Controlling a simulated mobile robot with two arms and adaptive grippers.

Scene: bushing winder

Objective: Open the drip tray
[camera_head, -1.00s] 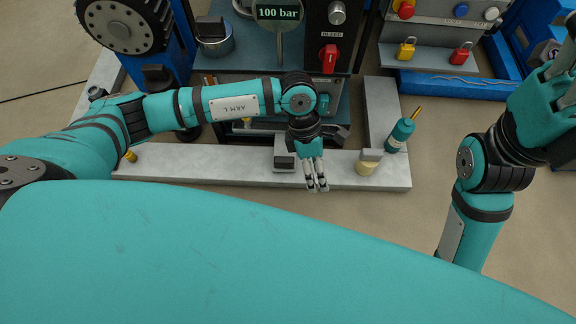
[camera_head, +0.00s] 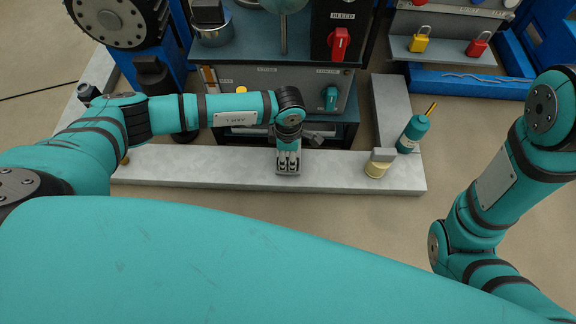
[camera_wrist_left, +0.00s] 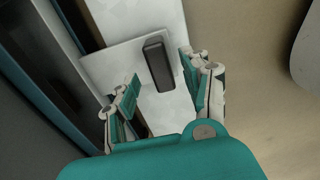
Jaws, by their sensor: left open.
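My left gripper (camera_head: 288,165) is over the light grey ledge at the front of the machine, fingers pointing down. In the left wrist view the same gripper (camera_wrist_left: 165,85) is open. A dark bar-shaped handle (camera_wrist_left: 158,63) lies between its two fingers, with a gap visible on both sides. The handle sits on a pale plate (camera_wrist_left: 112,68), which appears to be the drip tray's front. In the head view the gripper mostly hides the handle and plate. My right arm is at the right edge; its gripper is out of the frame.
The light grey ledge (camera_head: 210,170) runs along the machine's front. A red knob (camera_head: 339,42) and padlocks (camera_head: 419,40) are further back. Floor in front is clear.

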